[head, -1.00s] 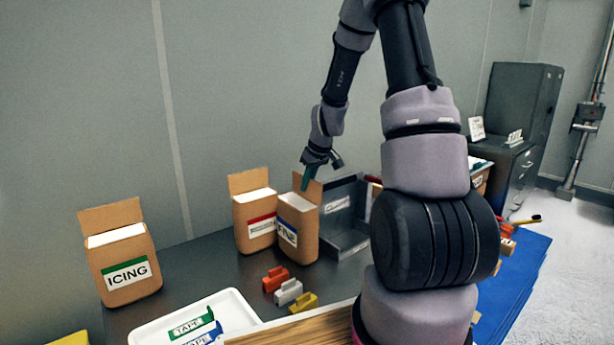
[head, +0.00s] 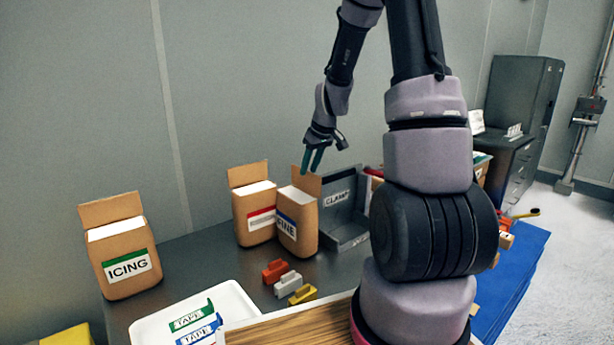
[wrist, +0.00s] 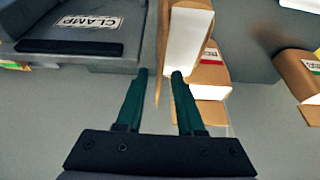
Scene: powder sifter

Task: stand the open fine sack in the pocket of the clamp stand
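The open fine sack (head: 305,236) stands upright on the dark bench. It is brown with a blue label, a white top and a raised back flap. The clamp stand (head: 345,205) is a grey tray-like holder with a CLAMP label, just right of the sack; it also shows in the wrist view (wrist: 50,50). My gripper (head: 311,170) is over the fine sack's flap, with its fingers apart. In the wrist view, the fingers (wrist: 160,75) straddle the thin flap edge, with the sack's white top (wrist: 187,45) to the right. I cannot see contact with the flap.
A red-label sack (head: 253,205) stands close against the fine sack's left side. The icing sack (head: 127,265) is at far left. Red, white and yellow clips (head: 288,286) lie in front. A white tray (head: 150,330) holds tape. Bare bench lies between the icing and red-label sacks.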

